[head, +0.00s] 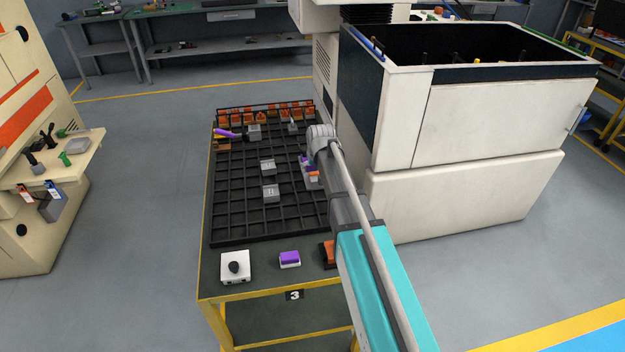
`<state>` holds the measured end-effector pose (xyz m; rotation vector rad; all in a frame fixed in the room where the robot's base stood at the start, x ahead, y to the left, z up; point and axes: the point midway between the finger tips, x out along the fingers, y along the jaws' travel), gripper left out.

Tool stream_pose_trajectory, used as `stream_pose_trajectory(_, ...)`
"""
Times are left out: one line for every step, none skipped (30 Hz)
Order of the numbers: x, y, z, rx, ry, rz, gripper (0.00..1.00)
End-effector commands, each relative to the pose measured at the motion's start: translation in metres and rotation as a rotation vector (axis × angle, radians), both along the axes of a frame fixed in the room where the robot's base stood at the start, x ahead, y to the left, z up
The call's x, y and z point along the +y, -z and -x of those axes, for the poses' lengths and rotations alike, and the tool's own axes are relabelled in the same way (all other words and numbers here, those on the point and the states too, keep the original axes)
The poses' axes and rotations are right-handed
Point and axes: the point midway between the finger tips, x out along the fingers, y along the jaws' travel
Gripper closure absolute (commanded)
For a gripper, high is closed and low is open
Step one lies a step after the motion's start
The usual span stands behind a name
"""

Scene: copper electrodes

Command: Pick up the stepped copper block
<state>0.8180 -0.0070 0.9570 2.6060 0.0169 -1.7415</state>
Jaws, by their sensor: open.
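Several copper-orange blocks stand in a row along the back of the black grid rack (240,215). They are small, and I cannot tell which one is stepped. One block (261,115) in that row shows clear of my arm. Another copper-orange block (328,252) lies at the table's front right, partly covered by my arm. My arm reaches from the lower right to the rack's right side. Its grey wrist is over the rack's right edge. My gripper's fingers are hidden, so I see no grasp.
Grey blocks (271,193) stand on the rack. A purple-topped block (289,259) and a white button box (235,267) sit at the front of the yellow-framed table (232,294). A large white machine (500,130) stands close on the right.

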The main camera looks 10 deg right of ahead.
Motion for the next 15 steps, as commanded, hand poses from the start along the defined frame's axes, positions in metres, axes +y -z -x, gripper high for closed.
stream_pose_trajectory(0.0, 0.009, -0.002, 0.0, 0.0, 0.0, 0.03)
stream_pose_trajectory(0.0, 0.011, -0.003, 0.0, 0.0, 0.0, 0.03)
stream_pose_trajectory(0.0, 0.014, -0.004, 0.0, 0.0, 0.0, 0.03)
stream_pose_trajectory(0.0, 0.016, -0.005, 0.0, 0.0, 0.0, 0.03)
stream_pose_trajectory(0.0, 0.018, -0.006, 0.0, 0.0, 0.0, 0.03)
stream_pose_trajectory(0.0, 0.021, -0.007, 0.0, 0.0, 0.0, 0.03)
stream_pose_trajectory(0.0, 0.023, -0.008, 0.0, 0.0, 0.0, 0.03)
stream_pose_trajectory(0.0, 0.024, -0.009, 0.0, 0.0, 0.0, 0.03)
stream_pose_trajectory(0.0, 0.026, -0.01, 0.0, 0.0, 0.0, 0.03)
stream_pose_trajectory(0.0, 0.027, -0.01, 0.0, 0.001, 0.0, 0.03)
stream_pose_trajectory(0.0, 0.028, -0.011, 0.0, 0.001, 0.0, 0.03)
stream_pose_trajectory(0.0, 0.029, -0.011, 0.0, 0.001, 0.0, 0.03)
stream_pose_trajectory(0.0, 0.03, -0.011, 0.0, 0.001, 0.0, 0.03)
stream_pose_trajectory(0.0, 0.03, -0.012, 0.0, 0.001, 0.0, 0.03)
stream_pose_trajectory(0.0, 0.03, -0.012, 0.0, 0.001, 0.0, 0.03)
